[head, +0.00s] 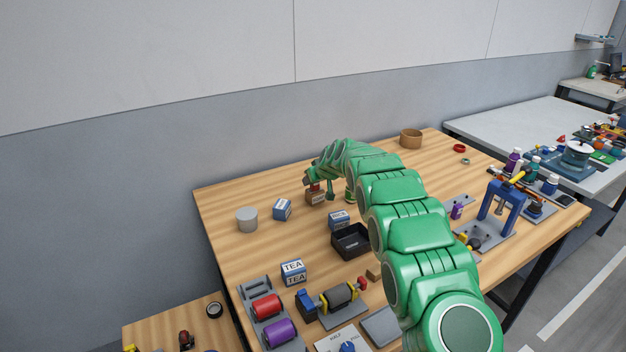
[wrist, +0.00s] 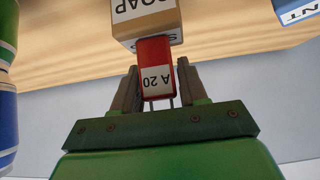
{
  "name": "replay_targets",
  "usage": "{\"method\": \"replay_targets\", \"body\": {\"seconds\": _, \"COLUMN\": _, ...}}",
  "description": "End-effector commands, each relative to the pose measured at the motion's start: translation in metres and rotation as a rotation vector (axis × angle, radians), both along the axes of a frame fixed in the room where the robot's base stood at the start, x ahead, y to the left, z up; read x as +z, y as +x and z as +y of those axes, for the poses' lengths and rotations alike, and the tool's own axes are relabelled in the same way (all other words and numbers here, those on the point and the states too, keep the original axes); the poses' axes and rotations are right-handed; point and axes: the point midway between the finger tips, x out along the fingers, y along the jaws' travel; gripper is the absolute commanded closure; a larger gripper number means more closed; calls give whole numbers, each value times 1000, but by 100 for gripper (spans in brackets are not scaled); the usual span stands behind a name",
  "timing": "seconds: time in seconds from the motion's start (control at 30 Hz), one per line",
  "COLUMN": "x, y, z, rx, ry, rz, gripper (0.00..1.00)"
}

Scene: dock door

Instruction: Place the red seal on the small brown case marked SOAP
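The small brown case marked SOAP (wrist: 122,38) stands on the wooden table, and in the head view (head: 316,199) it sits below the end of my arm. The red seal (wrist: 155,52), with a white label reading A 20, is between the two fingers of my gripper (wrist: 156,75). The fingers press on both its sides. In the head view my gripper (head: 312,184) is right over the case, with a bit of red under it. The seal overlaps the case's edge in the wrist view, partly hiding its lettering. I cannot tell whether they touch.
Blue-and-white cases stand nearby: one to the left (head: 282,210), one in front (head: 339,219), and the TEA case (head: 293,272) nearer. A grey cylinder (head: 247,219) stands further left, and a black tray (head: 351,243) in front. The table's back left is clear.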

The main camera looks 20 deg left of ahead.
Motion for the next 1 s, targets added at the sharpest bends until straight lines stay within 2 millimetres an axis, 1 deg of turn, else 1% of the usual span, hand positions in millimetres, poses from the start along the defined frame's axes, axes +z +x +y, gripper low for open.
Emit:
{"method": "replay_targets", "body": {"seconds": 0.03, "x": 0, "y": 0, "z": 0, "rx": 0, "ry": 0, "rz": 0, "gripper": 49}}
{"method": "replay_targets", "body": {"seconds": 0.1, "x": 0, "y": 0, "z": 0, "rx": 0, "ry": 0, "rz": 0, "gripper": 39}}
{"method": "replay_targets", "body": {"seconds": 0.37, "x": 1, "y": 0, "z": 0, "rx": 0, "ry": 1, "rz": -1, "gripper": 39}}
{"method": "replay_targets", "body": {"seconds": 0.57, "x": 6, "y": -2, "z": -2, "rx": 0, "ry": 0, "rz": 0, "gripper": 39}}
{"method": "replay_targets", "body": {"seconds": 1.0, "x": 32, "y": -20, "z": -21, "rx": -1, "ry": 0, "rz": 0, "gripper": 39}}
